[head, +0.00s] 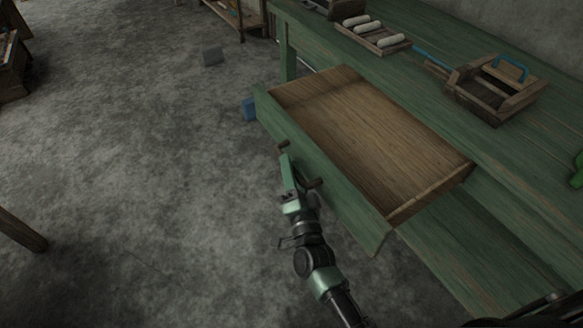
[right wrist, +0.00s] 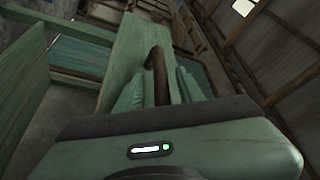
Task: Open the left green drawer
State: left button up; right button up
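The green drawer (head: 330,185) of the green table is pulled far out, and its bare wooden inside (head: 365,125) is empty. Its front carries a brown handle (head: 314,183). My right gripper (head: 287,168) is at this handle, reaching up from below in the head view. In the right wrist view the brown handle (right wrist: 157,72) stands between the two green fingers (right wrist: 157,95), which look closed around it. The fingers hide part of the handle in the head view. My left gripper is not in view.
A blue block (head: 249,108) and a grey block (head: 213,56) are on the floor. The floor (head: 130,150) left of the drawer is mostly clear.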

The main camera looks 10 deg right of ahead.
jog(key=shift+s, duration=0.1)
jog(key=shift+s+f, duration=0.15)
jog(key=shift+s, duration=0.2)
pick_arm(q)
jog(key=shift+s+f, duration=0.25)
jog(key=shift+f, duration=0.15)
pick_arm(e)
jog(key=v, duration=0.7)
